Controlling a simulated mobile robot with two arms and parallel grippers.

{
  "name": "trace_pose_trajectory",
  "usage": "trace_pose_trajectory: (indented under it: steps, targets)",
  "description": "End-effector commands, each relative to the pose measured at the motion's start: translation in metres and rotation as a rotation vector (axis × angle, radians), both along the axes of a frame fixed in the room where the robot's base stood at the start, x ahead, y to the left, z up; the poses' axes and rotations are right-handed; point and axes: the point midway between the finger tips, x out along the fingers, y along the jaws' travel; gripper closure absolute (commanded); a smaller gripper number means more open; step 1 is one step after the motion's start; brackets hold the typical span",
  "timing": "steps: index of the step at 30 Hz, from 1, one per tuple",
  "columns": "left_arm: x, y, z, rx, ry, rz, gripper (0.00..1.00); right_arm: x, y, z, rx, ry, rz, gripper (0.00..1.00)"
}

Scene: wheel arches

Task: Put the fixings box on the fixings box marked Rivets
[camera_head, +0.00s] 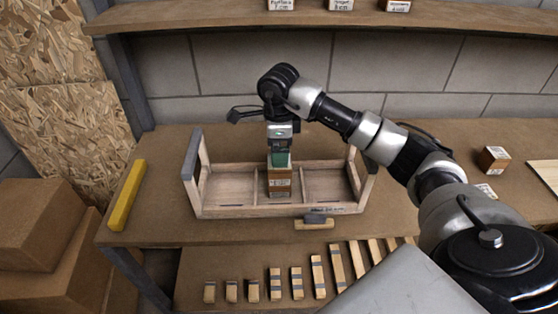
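My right gripper (281,143) is at the end of the arm coming in from the right and points down over the wooden tote (228,211). A teal-green piece shows directly below its wrist. Under that, a brown fixings box (279,183) with pale labels stands upright in the tote's middle compartment. It may be more than one box stacked; the labels are too small to read, so I cannot tell which is marked Rivets. The fingertips do not show clearly, so their grip is unclear. My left gripper is not in view.
A yellow bar (127,195) lies left of the tote. A small plane-like tool (315,221) lies at its front edge. Several wooden blocks (275,284) stand on the lower shelf. A brown box (493,159) sits at right. An upper shelf (220,15) overhangs the back.

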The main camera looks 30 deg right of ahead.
Motion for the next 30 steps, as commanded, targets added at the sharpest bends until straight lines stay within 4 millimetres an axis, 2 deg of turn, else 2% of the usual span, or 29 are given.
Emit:
trace_pose_trajectory:
  steps: [4,10,15,30]
  targets:
    - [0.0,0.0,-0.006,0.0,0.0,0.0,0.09,0.001,0.0,0.031,-0.001,-0.005,0.001,0.09]
    - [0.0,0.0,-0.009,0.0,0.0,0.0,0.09,0.0,0.0,0.056,-0.001,-0.001,0.0,0.09]
    - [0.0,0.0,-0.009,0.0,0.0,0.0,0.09,0.0,0.0,0.062,0.0,0.0,0.001,0.09]
    - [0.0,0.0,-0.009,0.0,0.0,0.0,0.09,0.0,0.002,0.06,0.008,-0.002,0.004,0.09]
